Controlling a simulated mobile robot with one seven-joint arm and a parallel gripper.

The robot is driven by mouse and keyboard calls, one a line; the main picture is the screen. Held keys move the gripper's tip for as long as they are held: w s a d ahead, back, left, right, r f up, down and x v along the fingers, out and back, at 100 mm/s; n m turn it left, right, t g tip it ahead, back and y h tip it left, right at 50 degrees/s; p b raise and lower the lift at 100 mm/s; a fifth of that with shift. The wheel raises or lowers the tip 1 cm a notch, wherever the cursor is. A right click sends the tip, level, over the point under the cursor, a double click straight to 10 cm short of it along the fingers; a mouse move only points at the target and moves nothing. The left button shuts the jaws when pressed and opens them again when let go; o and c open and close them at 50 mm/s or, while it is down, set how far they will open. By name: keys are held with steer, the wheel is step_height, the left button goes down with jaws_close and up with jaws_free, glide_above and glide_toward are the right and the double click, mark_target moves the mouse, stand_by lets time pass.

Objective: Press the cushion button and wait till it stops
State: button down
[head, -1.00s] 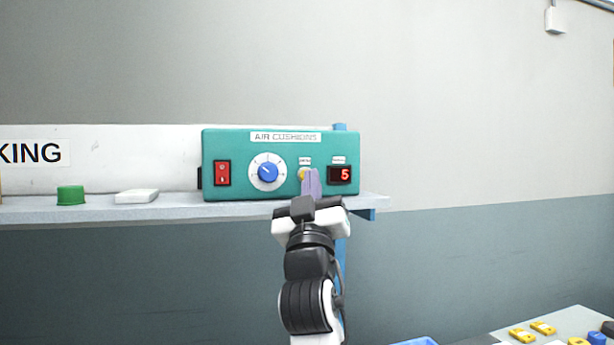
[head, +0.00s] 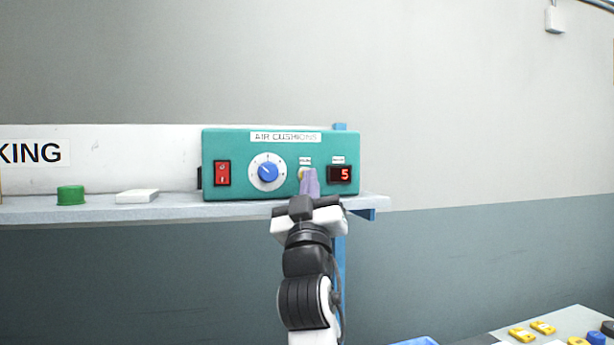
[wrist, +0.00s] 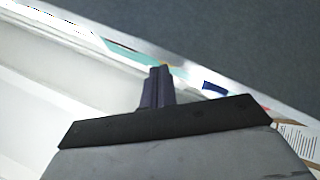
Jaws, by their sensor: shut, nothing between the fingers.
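The teal blower box (head: 228,144), labelled AIR CUSHIONS, stands on the shelf in the head view. On its front are a red rocker switch (head: 223,173), a blue dial (head: 267,172), a yellowish cushion button (head: 302,174) and a display (head: 341,175) reading a red 5. My gripper (head: 309,172) is shut and empty, its purple fingertips right at the button and covering part of it. I cannot tell whether they touch it. In the wrist view the shut fingers (wrist: 157,75) point at a blurred edge with a teal strip; the button is not seen there.
The shelf (head: 110,214) also holds a green block (head: 71,195) and a white flat block (head: 137,196) to the left. A table (head: 560,324) with several yellow pieces is at the lower right. A blue post supports the shelf's right end.

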stand_by(0.5)
steer(key=shift+s+d, duration=0.25)
steer(key=shift+s, duration=0.4)
steer(key=shift+s+d, duration=0.25)
steer(key=shift+s, duration=0.55)
steer(key=shift+s+d, duration=0.25)
steer(key=shift+s, duration=0.55)
steer(key=shift+s+d, duration=0.25)
steer(key=shift+s, duration=0.55)
